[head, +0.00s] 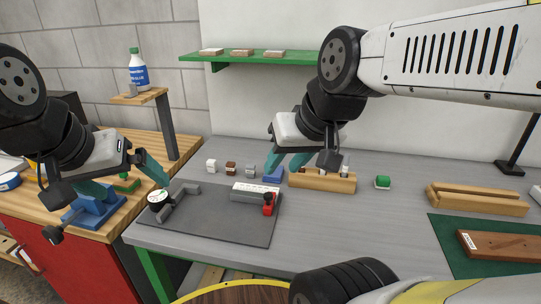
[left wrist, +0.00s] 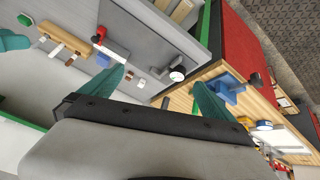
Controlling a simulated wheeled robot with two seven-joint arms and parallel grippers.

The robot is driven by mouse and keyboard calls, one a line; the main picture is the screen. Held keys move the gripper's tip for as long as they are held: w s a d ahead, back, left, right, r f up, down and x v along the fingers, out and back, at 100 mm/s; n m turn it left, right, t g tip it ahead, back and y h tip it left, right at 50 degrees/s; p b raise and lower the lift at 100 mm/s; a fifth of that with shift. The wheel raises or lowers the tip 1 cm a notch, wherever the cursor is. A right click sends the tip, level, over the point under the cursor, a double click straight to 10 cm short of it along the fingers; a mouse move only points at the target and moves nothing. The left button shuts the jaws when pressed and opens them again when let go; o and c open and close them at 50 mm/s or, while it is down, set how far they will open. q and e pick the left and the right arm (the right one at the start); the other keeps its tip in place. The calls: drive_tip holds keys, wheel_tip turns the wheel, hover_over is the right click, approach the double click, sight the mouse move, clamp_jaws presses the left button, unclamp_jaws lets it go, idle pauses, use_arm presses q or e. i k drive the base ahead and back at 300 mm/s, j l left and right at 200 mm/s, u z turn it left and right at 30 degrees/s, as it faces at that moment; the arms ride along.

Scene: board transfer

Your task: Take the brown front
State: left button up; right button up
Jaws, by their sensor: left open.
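The brown front (head: 500,245) is a long, flat reddish-brown board with a small pale label at its left end. It lies on a dark green mat (head: 450,250) at the right of the grey table. My left gripper (head: 122,180) is open and empty at the far left, above the wooden bench and near the blue fixture; its spread teal fingers also show in the left wrist view (left wrist: 160,92). My right gripper (head: 287,161) is above the middle of the table, with its teal fingers apart and nothing seen held. Both grippers are well away from the brown front.
A grooved wooden block (head: 478,199) stands behind the mat. A wooden rack (head: 320,181), a green-topped piece (head: 382,182) and a blue block (head: 273,175) are mid-table. A dark grey plate (head: 225,225) carries a gauge (head: 157,198) and a red clamp (head: 268,203).

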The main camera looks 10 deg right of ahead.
sight(505, 247)
drive_tip(key=z, duration=2.55)
drive_tip(key=i+l, duration=0.55)
drive_tip(key=l, duration=0.15)
